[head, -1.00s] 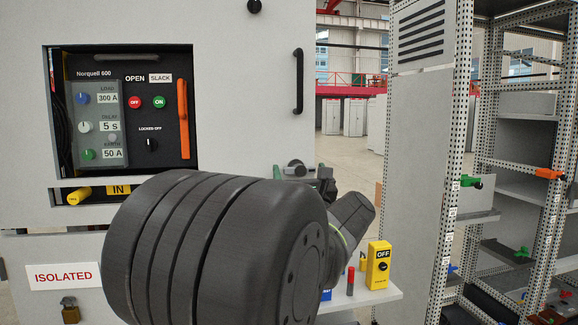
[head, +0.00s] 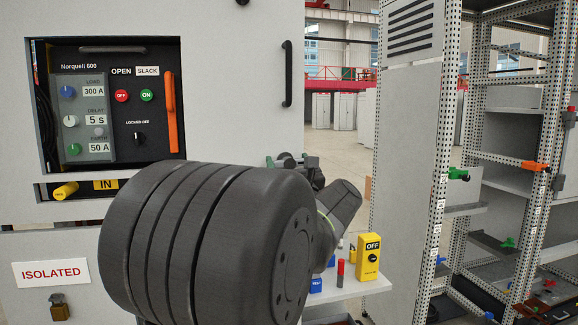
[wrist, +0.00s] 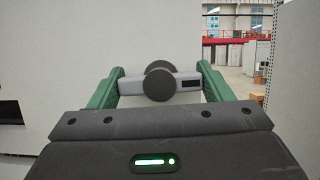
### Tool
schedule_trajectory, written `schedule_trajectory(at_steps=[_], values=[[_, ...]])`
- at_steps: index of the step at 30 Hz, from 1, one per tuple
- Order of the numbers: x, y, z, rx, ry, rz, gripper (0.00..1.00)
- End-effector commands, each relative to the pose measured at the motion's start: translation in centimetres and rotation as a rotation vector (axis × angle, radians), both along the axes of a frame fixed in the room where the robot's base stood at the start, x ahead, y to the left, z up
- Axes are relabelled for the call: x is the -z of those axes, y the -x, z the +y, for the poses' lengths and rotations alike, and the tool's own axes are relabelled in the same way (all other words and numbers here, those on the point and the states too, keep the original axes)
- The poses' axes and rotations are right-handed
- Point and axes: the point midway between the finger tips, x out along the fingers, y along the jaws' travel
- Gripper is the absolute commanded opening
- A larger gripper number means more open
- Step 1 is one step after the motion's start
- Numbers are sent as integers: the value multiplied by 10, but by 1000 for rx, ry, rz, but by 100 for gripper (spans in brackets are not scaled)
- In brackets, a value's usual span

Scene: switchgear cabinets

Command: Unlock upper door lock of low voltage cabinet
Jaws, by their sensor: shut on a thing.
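My gripper (wrist: 160,70) has green fingers and is shut on a grey bar-shaped piece with dark round discs (wrist: 160,86), possibly a key or handle. In the head view my gripper (head: 298,168) is small and partly hidden behind my large dark arm joint; the held piece is hard to make out there. The grey cabinet door (head: 230,110) fills the left of the head view. A small black knob (head: 243,2), perhaps the upper lock, is cut off at the top edge. A black bar handle (head: 286,75) is on the door's right. I see no lock at the gripper.
A recessed breaker panel (head: 120,110) is at the left, with a padlock (head: 58,307) below. A shelf with a yellow OFF box (head: 367,257) and smaller items stands beside my arm. Perforated racks (head: 500,150) fill the right. Open floor shows between cabinet and racks.

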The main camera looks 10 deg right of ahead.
Motion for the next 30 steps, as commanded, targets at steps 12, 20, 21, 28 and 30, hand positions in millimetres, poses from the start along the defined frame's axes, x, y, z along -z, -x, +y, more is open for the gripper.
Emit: schedule_trajectory(at_steps=[12, 20, 21, 28, 30], values=[[5, 0, 0, 1, 299, -12, 50], [3, 0, 0, 0, 547, -21, 50], [4, 0, 0, 0, 585, -21, 50], [3, 0, -1, 0, 803, -27, 50], [3, 0, 0, -1, 869, -29, 50]])
